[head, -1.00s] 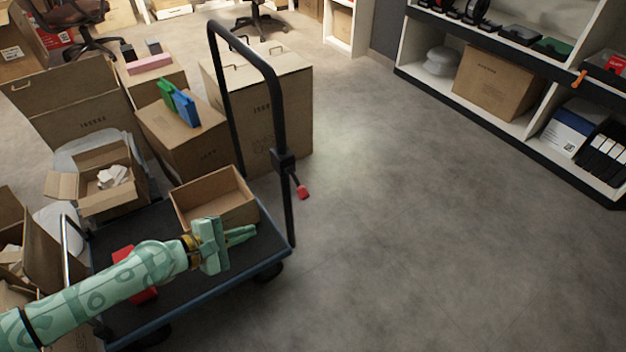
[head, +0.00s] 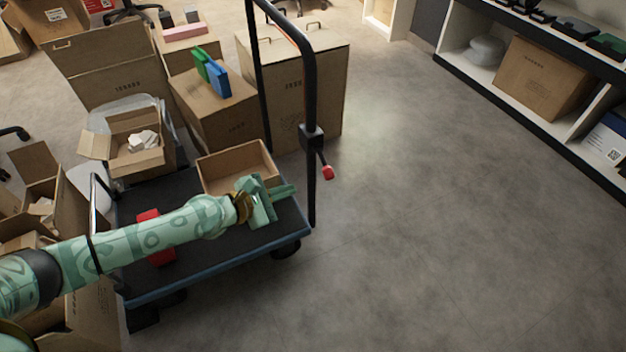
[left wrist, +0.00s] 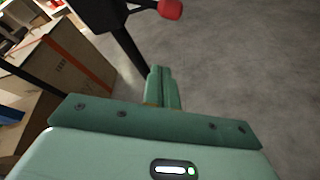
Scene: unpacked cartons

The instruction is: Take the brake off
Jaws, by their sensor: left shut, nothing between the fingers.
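The brake lever with a red knob (head: 327,172) sticks out from a black clamp (head: 312,138) on the right upright of the trolley's black handle. The red knob also shows at the top of the left wrist view (left wrist: 170,9). The flatbed trolley (head: 215,255) has a dark deck with a blue edge. My left gripper (head: 284,190) is over the deck, left of and a little lower in the picture than the knob. Its fingers are shut together and empty, apart from the lever. In the left wrist view the fingertips (left wrist: 162,75) point up toward the handle post. My right gripper is out of view.
An open carton (head: 238,168) and a red object (head: 153,240) are on the trolley deck. More cartons crowd the left and behind the handle, one large closed carton (head: 315,90) among them. Shelving (head: 545,75) stands at right. The grey floor between is clear.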

